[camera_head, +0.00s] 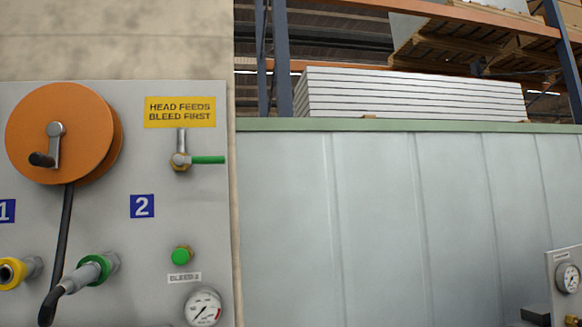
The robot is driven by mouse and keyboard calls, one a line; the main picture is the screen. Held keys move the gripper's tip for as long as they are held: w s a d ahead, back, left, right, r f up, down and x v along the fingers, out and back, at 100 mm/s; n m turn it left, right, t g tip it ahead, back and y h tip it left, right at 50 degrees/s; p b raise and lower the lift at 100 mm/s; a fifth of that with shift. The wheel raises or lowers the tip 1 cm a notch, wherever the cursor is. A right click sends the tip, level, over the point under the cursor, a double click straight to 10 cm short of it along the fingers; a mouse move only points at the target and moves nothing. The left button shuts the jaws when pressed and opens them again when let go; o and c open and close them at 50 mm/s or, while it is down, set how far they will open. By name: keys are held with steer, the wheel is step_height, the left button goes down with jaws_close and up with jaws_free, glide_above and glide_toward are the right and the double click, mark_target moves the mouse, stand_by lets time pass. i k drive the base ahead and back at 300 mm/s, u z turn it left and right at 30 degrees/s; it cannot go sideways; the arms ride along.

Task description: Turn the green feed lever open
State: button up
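The green feed lever (207,160) is on a grey panel (150,240) at the left of the view. Its green handle points horizontally to the right from a brass and steel valve body (180,161). A short vertical metal pipe rises from the valve to just under a yellow sign (180,112) reading "HEAD FEEDS BLEED FIRST". A blue "2" label (142,206) is below and left of the lever. My gripper is not in view.
An orange reel (62,132) with a crank and black hose is left of the lever. Below are a green-collared coupling (95,269), a yellow-ringed coupling (12,273), a green bleed button (181,255) and a gauge (203,307). A pale wall (380,220) fills the right.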

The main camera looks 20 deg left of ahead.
mark_target(178, 160)
steer(key=u, duration=0.2)
steer(key=i, duration=1.4)
steer(key=u, duration=0.75)
